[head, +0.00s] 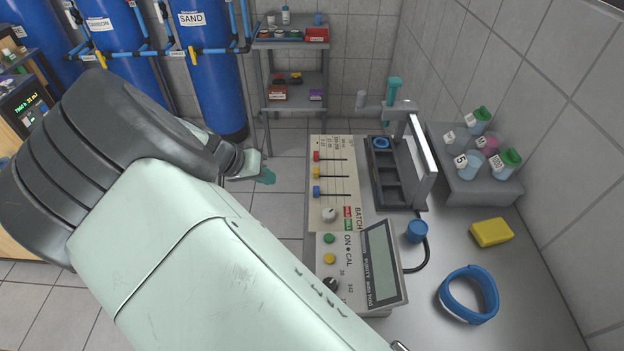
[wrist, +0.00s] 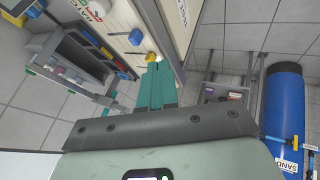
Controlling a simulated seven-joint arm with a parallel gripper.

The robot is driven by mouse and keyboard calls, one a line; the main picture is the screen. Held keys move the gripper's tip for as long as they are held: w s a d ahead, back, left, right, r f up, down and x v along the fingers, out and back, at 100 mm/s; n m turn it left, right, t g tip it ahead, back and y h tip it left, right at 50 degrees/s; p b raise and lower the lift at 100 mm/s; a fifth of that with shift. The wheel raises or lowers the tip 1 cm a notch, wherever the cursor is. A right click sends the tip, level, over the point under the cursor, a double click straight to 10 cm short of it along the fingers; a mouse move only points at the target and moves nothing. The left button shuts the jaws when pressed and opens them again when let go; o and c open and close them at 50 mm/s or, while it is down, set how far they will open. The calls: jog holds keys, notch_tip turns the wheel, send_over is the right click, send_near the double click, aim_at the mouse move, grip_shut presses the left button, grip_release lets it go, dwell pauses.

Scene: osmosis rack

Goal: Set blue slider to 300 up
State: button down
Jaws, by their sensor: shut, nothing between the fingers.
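The blue slider (head: 316,191) is the lowest of three coloured sliders on the beige panel (head: 325,145), at the left end of its horizontal slot. The yellow slider (head: 316,173) and red slider (head: 316,156) sit above it, also at their left ends. My gripper (head: 266,177) is shut and empty, left of the panel and apart from the sliders in the head view. In the wrist view its teal fingers (wrist: 158,68) are together, with the blue slider (wrist: 135,37) and yellow slider (wrist: 152,57) just beyond the tips. The red slider is not clear there.
Below the sliders are a white knob (head: 329,215), buttons and a tilted display (head: 381,265). The floor left of the panel is free.

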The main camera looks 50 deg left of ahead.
aim_at(316, 192)
jog(key=shift+s+a+f, duration=0.1)
jog(key=shift+s, duration=0.05)
jog(key=shift+f, duration=0.1)
jog(key=w+d+f, duration=0.3)
jog(key=w+f, duration=0.4)
jog(key=w, duration=0.2)
jog(key=shift+d+f, duration=0.3)
jog(key=shift+f, duration=0.1)
jog(key=w+d, duration=0.6)
jog(key=shift+w+d, duration=0.35)
